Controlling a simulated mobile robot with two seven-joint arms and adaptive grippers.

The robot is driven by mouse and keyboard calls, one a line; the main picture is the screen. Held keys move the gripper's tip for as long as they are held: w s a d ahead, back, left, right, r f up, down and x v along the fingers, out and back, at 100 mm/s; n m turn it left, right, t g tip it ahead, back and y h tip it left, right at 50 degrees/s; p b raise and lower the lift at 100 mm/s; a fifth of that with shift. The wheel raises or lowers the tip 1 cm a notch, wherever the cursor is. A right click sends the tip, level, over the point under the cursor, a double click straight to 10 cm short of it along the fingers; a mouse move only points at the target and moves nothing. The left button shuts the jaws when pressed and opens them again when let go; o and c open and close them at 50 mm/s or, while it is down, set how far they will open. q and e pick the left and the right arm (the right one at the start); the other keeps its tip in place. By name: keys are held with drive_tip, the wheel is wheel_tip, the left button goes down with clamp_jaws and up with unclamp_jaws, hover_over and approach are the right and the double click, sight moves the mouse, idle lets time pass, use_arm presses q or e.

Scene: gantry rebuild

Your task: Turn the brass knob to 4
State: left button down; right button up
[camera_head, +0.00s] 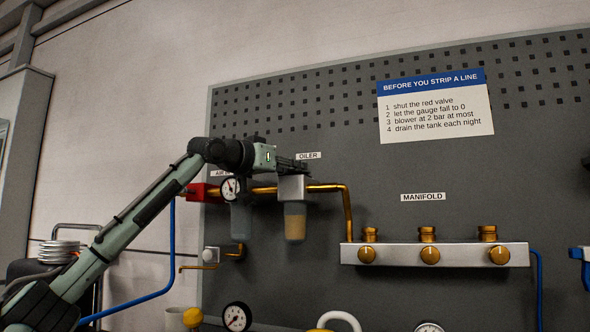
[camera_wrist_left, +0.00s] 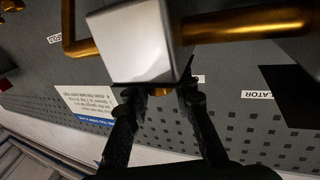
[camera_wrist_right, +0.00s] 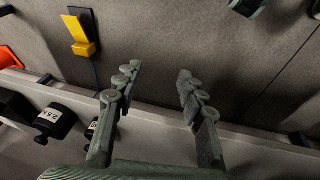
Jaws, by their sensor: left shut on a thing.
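The oiler, a silver block (camera_head: 292,188) with a clear bowl of amber liquid (camera_head: 294,222), hangs under the OILER label on the grey pegboard. My left gripper (camera_head: 300,166) is at the top of this block. In the left wrist view its fingers (camera_wrist_left: 160,91) close around a small brass knob (camera_wrist_left: 161,92), mostly hidden behind the silver block (camera_wrist_left: 137,42). No scale or number on the knob can be read. My right gripper (camera_wrist_right: 155,80) is open and empty in the right wrist view.
A gauge (camera_head: 230,188) and brass pipe (camera_head: 329,187) adjoin the oiler. The manifold (camera_head: 395,255), with several brass knobs, is to the right. A notice (camera_head: 436,108) hangs above. The right wrist view shows a yellow handle (camera_wrist_right: 83,46) and a black 2.5 weight (camera_wrist_right: 54,121).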

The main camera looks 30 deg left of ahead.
use_arm(q)
drive_tip(key=m+h+p, duration=0.1)
drive_tip(key=h+p, duration=0.1)
drive_tip(key=p, duration=0.1)
drive_tip(key=shift+w+m+g+h+p, duration=0.1)
drive_tip(key=shift+m+g+h+p, duration=0.2)
drive_tip(key=shift+h+p, duration=0.1)
drive_tip(key=shift+m+g+h+p, duration=0.3)
drive_tip(key=shift+m+h+p, duration=0.35)
drive_tip(key=shift+h, duration=0.25)
drive_tip(key=shift+f, duration=0.1)
use_arm(e)
drive_tip(key=s+f, duration=0.3)
drive_tip(key=f, duration=0.9)
drive_tip(key=shift+s+d+f+g, duration=0.4)
use_arm(q)
drive_tip(key=c, duration=1.3)
unclamp_jaws()
drive_tip(key=shift+o, duration=0.2)
